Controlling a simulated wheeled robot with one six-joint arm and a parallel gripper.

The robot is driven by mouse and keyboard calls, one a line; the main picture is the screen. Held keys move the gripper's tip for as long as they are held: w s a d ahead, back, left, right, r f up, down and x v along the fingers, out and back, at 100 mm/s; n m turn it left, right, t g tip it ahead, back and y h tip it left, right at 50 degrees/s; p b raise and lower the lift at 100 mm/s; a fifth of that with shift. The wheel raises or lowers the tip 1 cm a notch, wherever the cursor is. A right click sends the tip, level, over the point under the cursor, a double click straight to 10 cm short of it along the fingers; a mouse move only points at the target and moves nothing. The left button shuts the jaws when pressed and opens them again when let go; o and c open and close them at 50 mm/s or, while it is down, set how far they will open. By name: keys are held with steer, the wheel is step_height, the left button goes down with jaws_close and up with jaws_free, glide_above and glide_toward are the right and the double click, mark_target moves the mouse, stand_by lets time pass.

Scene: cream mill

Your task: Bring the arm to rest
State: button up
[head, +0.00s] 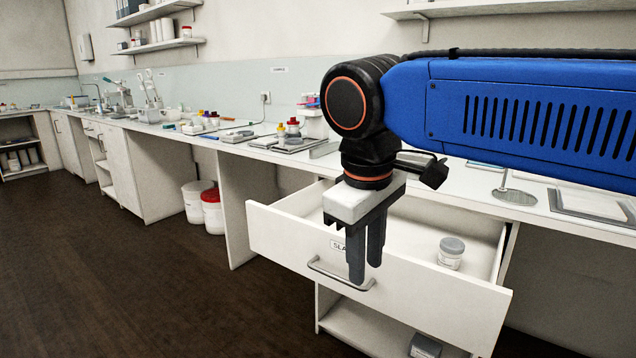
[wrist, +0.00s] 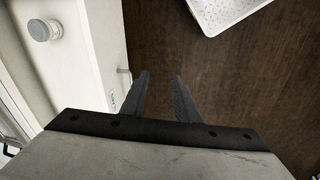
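My gripper (head: 366,254) hangs from my blue arm, pointing down, in front of the open drawer in the head view. Its two dark fingers are apart with nothing between them. In the wrist view the gripper (wrist: 161,78) also shows apart and empty, with dark floor beyond the fingertips. The white drawer (head: 400,290) is pulled out under the bench. Its metal handle (head: 340,277) is close to the fingers in the head view; I cannot tell if they touch. A small white jar with a grey lid (head: 451,252) stands in the drawer, also visible in the wrist view (wrist: 44,30).
The long white bench (head: 520,183) runs behind, carrying bottles, trays and a round mirror-like plate (head: 514,196). Two lidded buckets (head: 212,212) stand below it. A white perforated tray (wrist: 225,12) shows in the wrist view. The dark floor (head: 120,280) at left is clear.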

steer(key=s+d+f+m+t, duration=0.1)
steer(key=s+d+f+m, duration=0.2)
steer(key=d+f, duration=0.6)
steer(key=s+d+f+m+t, duration=0.2)
steer(key=d+f+m, duration=0.4)
steer(key=d+f, duration=0.4)
steer(key=shift+s+d+y, duration=0.4)
steer(key=shift+s+d, duration=0.25)
steer(key=shift+d, duration=0.6)
